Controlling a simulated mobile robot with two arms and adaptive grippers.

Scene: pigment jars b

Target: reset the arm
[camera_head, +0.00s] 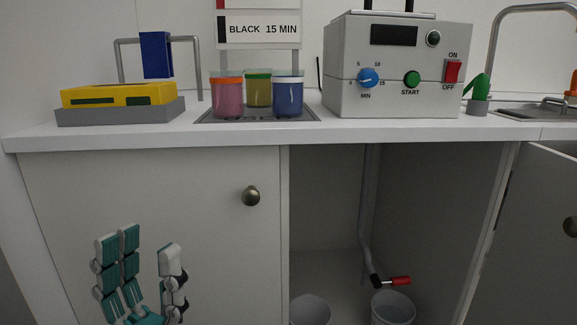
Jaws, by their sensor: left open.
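My left gripper (149,250) is at the lower left, fingers pointing up, in front of the closed white cabinet door (170,180). Its teal and grey fingers are spread apart with nothing between them. It is below the counter edge and left of the door's round knob (251,196). My left arm behind the gripper is cut off by the bottom edge. My right gripper is not in view.
The white counter (270,133) holds a yellow box (118,95), a pink jar (228,100), an olive jar (258,92), a blue jar (288,100) and a grey machine (398,68). Below, the open cabinet holds a pipe with a red-handled valve (400,281) and buckets (393,308).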

